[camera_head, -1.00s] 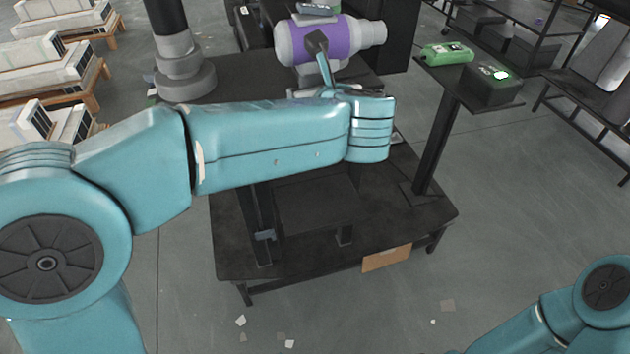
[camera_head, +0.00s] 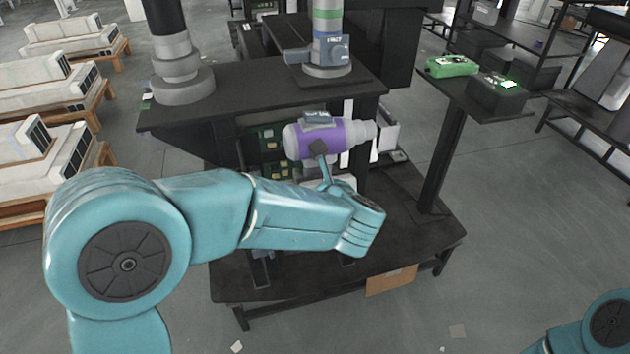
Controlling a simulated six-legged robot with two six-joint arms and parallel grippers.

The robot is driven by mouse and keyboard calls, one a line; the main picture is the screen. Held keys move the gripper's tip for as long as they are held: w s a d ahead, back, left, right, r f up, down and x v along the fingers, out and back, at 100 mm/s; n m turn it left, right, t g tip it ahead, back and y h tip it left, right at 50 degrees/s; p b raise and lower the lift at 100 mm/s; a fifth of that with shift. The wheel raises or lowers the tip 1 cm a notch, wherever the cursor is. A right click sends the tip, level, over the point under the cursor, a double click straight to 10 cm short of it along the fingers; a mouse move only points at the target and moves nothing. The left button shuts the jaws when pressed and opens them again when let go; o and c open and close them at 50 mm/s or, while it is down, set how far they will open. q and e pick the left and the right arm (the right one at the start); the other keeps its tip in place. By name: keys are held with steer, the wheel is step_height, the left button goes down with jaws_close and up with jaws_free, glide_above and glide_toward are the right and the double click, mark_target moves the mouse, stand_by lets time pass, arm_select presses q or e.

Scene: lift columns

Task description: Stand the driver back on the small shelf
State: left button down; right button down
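The driver (camera_head: 335,136), a purple cylinder with light grey ends and a narrower nose to the right, is held lying sideways. The small shelf (camera_head: 458,92) stands on a black post at the right. The driver is left of it and apart from it. My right gripper is out of view; only my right arm shows at the bottom right corner.
The small shelf bears a green device (camera_head: 451,66) and a black box with a lit green top (camera_head: 497,93). On the wide black top (camera_head: 250,90) stand a grey column (camera_head: 181,80) and a blue-grey unit with a green band (camera_head: 327,45). White-topped pallets stand at left.

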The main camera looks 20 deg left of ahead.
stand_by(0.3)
arm_select(q)
steer(key=shift+f, duration=0.1)
steer(key=shift+c, duration=1.6)
jaws_free()
steer(key=shift+f, duration=0.1)
steer(key=shift+r, duration=0.25)
steer(key=p+v, duration=0.2)
steer(key=v, duration=1)
steer(key=shift+d+f, duration=0.1)
steer(key=shift+f, duration=0.05)
